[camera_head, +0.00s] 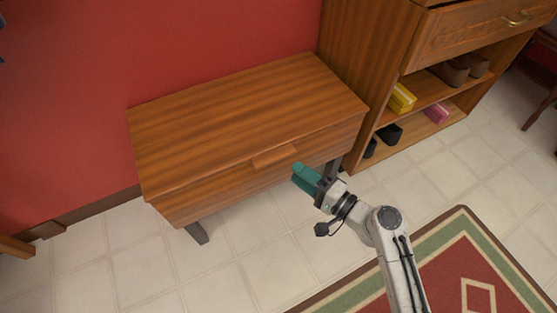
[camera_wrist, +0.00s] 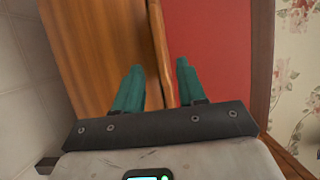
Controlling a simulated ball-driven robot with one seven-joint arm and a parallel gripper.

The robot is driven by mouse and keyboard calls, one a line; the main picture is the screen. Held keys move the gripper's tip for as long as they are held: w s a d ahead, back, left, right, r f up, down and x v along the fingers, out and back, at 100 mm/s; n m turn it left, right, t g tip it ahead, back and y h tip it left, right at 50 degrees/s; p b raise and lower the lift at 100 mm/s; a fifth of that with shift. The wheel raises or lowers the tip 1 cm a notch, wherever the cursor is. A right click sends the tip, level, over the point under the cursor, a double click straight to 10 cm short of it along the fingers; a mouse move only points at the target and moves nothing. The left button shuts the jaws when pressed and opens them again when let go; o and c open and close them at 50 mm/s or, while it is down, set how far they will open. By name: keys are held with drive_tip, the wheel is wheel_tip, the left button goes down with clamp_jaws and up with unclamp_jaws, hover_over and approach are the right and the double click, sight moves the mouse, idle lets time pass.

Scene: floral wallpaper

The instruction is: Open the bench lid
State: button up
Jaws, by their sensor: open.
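The wooden bench (camera_head: 215,115) stands against the red wall in the head view, with its flat lid down. A small wooden handle (camera_head: 274,155) juts from the lid's front edge. My gripper (camera_head: 304,178), with teal fingers, is just right of the handle and in front of the bench, apart from it as far as I can tell. In the wrist view the open, empty fingers (camera_wrist: 160,75) point at the bench. One finger overlaps the wooden front (camera_wrist: 95,50), the other the red wall, with the lid's edge (camera_wrist: 160,45) between them.
A wooden shelf unit (camera_head: 345,60) stands close to the bench's right end, holding shoes (camera_head: 455,72), a yellow box (camera_head: 402,98) and a pink box (camera_head: 437,112). A patterned rug (camera_head: 440,255) lies at lower right. The tiled floor (camera_head: 240,260) before the bench is clear.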

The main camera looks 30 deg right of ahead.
sight(279, 160)
drive_tip(key=b+x, duration=0.1)
drive_tip(key=x, duration=0.6)
drive_tip(key=shift+w+a, duration=0.1)
drive_tip(key=shift+w, duration=0.1)
clamp_jaws()
idle(0.4)
